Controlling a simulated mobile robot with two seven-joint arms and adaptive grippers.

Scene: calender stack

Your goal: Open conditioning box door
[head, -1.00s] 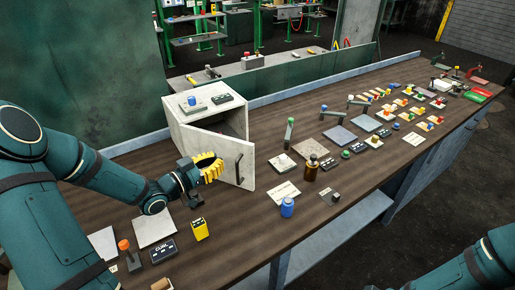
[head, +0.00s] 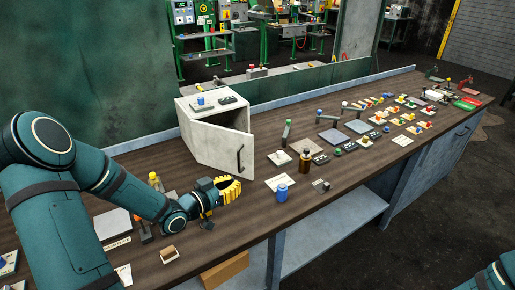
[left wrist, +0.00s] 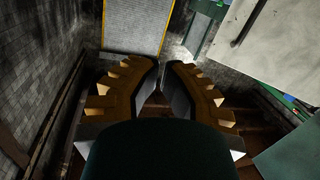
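The conditioning box (head: 213,113) is a pale box standing on the workbench. Its door (head: 218,149) stands ajar, with a dark gap behind its upper edge. A dark bar handle (head: 240,158) is on the door's right side. My left gripper (head: 229,190), with yellow fingers, is in front of and below the door, apart from the handle. In the left wrist view its fingers (left wrist: 162,82) have a narrow empty gap between them. The door (left wrist: 268,42) and its handle (left wrist: 248,22) show at upper right there. My right gripper is out of view.
On the bench (head: 330,205), a blue-capped container (head: 282,193), a brown bottle (head: 305,161) and cards lie right of the door. Several small parts fill the right end. A blue-topped item sits on the box.

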